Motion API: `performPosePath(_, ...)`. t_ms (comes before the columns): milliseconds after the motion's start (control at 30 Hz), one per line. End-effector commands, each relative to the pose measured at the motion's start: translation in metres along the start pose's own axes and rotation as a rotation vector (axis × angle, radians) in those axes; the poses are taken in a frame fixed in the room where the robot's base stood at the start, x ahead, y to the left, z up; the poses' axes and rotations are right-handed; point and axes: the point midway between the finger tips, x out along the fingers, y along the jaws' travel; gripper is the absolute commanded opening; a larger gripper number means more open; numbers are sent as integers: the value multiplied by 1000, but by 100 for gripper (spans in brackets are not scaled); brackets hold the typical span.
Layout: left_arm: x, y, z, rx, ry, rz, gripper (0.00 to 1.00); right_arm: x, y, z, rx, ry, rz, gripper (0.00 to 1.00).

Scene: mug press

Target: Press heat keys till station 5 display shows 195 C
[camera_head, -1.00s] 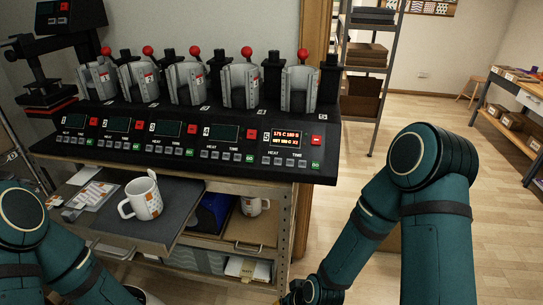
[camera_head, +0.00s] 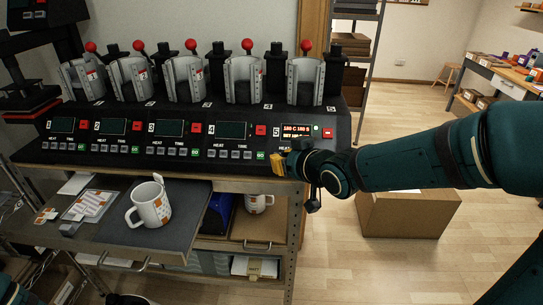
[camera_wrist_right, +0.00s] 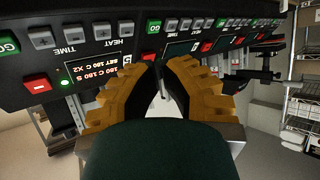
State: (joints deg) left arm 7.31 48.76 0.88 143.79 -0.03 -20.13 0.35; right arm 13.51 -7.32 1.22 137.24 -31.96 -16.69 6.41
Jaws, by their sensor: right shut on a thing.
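The station 5 display (camera_head: 296,130) is lit at the right end of the press panel. It appears to read 180 C 180 S, with a SET line below. It shows upside down in the right wrist view (camera_wrist_right: 97,73). My right gripper (camera_head: 279,165) is at the front edge of the panel by station 5, hiding most of its keys in the head view. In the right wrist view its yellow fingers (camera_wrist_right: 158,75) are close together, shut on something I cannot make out. The station 5 heat keys (camera_wrist_right: 115,29) lie just beyond the fingertips; contact is unclear.
Several mug presses (camera_head: 246,80) with red-knobbed levers stand behind the panel. A white mug (camera_head: 150,206) stands on the grey tray (camera_head: 115,232) below. Another mug (camera_head: 257,203) is on the shelf. A cardboard box (camera_head: 405,215) stands on the floor under my right arm.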

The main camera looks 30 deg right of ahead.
Motion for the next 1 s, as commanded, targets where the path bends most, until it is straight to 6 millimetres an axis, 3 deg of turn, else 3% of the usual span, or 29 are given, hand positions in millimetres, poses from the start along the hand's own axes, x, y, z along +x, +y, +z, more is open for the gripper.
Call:
performPosePath(200,0,0,0,0,0,0,47,-17,9,-21,-35,52,25,0)
performPosePath(567,0,0,0,1,0,0,47,-18,9,-22,-37,53,26,0)
performPosePath(767,4,-1,1,1,-3,0,47,-8,14,-16,-35,51,27,0)
performPosePath(1000,12,-5,4,3,-7,1,47,17,28,-4,-35,50,26,0)
